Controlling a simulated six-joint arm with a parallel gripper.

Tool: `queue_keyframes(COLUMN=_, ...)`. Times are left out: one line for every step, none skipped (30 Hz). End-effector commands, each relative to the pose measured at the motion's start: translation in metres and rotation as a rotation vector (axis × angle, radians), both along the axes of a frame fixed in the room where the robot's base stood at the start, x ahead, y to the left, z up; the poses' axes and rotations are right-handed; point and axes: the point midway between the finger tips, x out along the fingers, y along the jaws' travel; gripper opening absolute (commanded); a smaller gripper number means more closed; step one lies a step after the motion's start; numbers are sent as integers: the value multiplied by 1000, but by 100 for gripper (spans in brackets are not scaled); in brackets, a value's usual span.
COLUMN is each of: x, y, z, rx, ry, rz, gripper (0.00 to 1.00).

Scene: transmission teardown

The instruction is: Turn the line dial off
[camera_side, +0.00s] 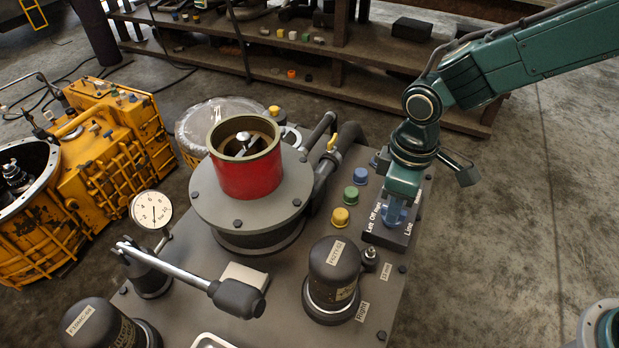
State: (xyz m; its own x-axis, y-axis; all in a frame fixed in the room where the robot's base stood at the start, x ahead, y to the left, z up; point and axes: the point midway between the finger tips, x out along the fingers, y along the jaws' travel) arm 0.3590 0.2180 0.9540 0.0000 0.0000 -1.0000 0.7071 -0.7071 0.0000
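The line dial (396,214) is a blue knob on a dark box (382,234) at the right side of the grey bench plate. White lettering on the box reads Left, Off and Line, with part of it covered. My gripper (401,201) points down over the dial from above, at its top. The fingers seem to be at or around the knob. The gripper body hides most of the dial, so its pointer setting and the finger gap cannot be made out.
Green (350,194) and yellow (340,217) buttons stand left of the box. A red cylinder (246,170) sits on a round flange. A black canister (333,272) stands in front, and a gauge (151,209) at left.

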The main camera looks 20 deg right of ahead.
Motion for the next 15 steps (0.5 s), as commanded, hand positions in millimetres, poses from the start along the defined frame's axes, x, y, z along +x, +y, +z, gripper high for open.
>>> queue_keyframes(x=1, y=0, z=6, rx=2, ry=-4, rz=0, gripper=34)
queue_keyframes(x=0, y=0, z=9, rx=1, ry=-3, rz=0, gripper=34)
queue_keyframes(x=0, y=0, z=14, rx=2, ry=-4, rz=0, gripper=34)
queue_keyframes(x=0, y=0, z=18, rx=3, ry=-4, rz=0, gripper=34)
queue_keyframes(x=0, y=0, z=22, rx=2, ry=-4, rz=0, gripper=34)
queue_keyframes(x=1, y=0, z=28, rx=3, ry=-4, rz=0, gripper=34)
queue_keyframes(x=1, y=0, z=33, rx=3, ry=-4, rz=0, gripper=34)
queue_keyframes(x=1, y=0, z=38, rx=4, ry=-5, rz=0, gripper=34)
queue_keyframes(x=0, y=0, z=45, rx=3, ry=-4, rz=0, gripper=34)
queue_keyframes(x=0, y=0, z=50, rx=4, ry=-5, rz=0, gripper=34)
queue_keyframes(x=1, y=0, z=55, rx=4, ry=-5, rz=0, gripper=34)
queue_keyframes(x=1, y=1, z=62, rx=3, ry=-6, rz=0, gripper=34)
queue_keyframes(x=1, y=0, z=68, rx=4, ry=-5, rz=0, gripper=34)
queue_keyframes(x=0, y=0, z=73, rx=3, ry=-6, rz=0, gripper=34)
queue_keyframes(x=0, y=0, z=80, rx=3, ry=-4, rz=0, gripper=34)
